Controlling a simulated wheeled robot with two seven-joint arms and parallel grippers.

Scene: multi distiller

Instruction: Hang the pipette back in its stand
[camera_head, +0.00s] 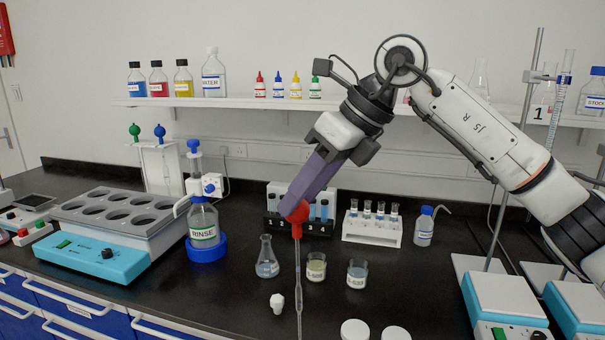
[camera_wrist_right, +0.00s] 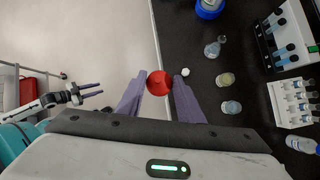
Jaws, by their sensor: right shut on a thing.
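The pipette has a red bulb (camera_head: 298,214) and a long clear glass stem (camera_head: 299,285) pointing down. My right gripper (camera_head: 296,208) is shut on the red bulb. The stem hangs upright above the bench front; its lower end nears the picture's bottom edge. In the right wrist view the bulb (camera_wrist_right: 159,83) sits between the two purple fingers. The pipette stand (camera_head: 160,170) is at the back left, holding pipettes with a green bulb (camera_head: 134,130) and a blue bulb (camera_head: 159,131). My left gripper (camera_wrist_right: 92,90) is open and empty, away from the bench.
A flask (camera_head: 267,258) and two beakers (camera_head: 316,267) (camera_head: 357,273) stand near the pipette. A tube rack (camera_head: 372,228) is behind. A small white piece (camera_head: 277,302) lies in front.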

